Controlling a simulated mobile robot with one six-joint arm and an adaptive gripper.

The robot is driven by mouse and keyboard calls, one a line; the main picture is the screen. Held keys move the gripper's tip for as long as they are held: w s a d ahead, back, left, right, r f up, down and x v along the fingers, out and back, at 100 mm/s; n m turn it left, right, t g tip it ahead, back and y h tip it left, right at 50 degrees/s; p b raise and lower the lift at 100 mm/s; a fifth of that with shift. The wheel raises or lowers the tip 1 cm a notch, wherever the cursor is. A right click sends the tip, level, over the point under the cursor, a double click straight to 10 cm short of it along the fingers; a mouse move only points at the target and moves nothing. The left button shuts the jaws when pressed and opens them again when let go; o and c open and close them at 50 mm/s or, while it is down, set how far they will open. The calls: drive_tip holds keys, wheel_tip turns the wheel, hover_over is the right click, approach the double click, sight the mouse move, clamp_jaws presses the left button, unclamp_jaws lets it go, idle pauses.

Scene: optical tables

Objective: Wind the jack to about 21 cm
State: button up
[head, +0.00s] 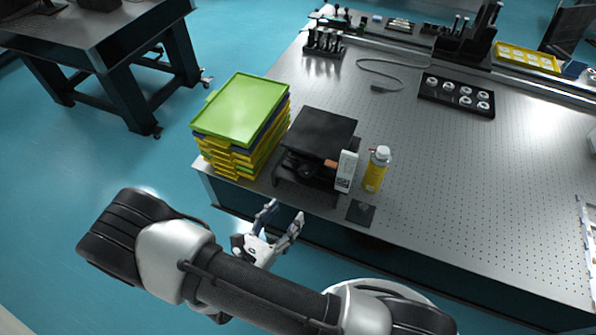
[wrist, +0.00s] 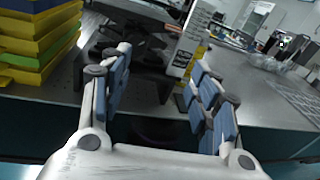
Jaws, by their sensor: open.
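The jack (head: 322,133) is a black lab jack with a flat square top plate, standing near the front edge of the perforated table. Its dark base and mechanism show partly under the plate. In the wrist view the jack (wrist: 140,52) is ahead, between and beyond my fingers. A small orange part (head: 331,163) shows at its front right; I cannot tell if it belongs to the jack. My gripper (head: 284,212) is open and empty, in front of the table edge, short of the jack. Both blue-padded fingers of my gripper (wrist: 160,65) show in the wrist view.
A stack of green, yellow and blue trays (head: 240,110) stands directly left of the jack. A white upright block with markings (head: 346,172) and a yellow bottle (head: 374,172) stand at its right. A small dark plate (head: 360,212) lies at the table edge. The table's middle is mostly clear.

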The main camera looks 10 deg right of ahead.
sight(304, 174)
drive_tip(key=w+d+f+n, duration=0.1)
drive_tip(key=w+d, duration=0.1)
drive_tip(key=w, duration=0.2)
drive_tip(key=w+d+f+n+t+y, duration=0.1)
drive_tip(key=w+d, duration=0.2)
drive_tip(key=w, duration=0.2)
drive_tip(key=w+d+f+n+t+y+b, duration=0.1)
drive_tip(key=w+d, duration=0.2)
drive_tip(key=w, duration=0.1)
drive_tip(key=shift+w+d+f, duration=0.15)
drive_tip(key=shift+w+f, duration=0.05)
drive_tip(key=shift+w, duration=0.1)
drive_tip(key=shift+c, duration=0.3)
drive_tip(key=c, duration=1)
drive_tip(key=shift+m+b, duration=0.3)
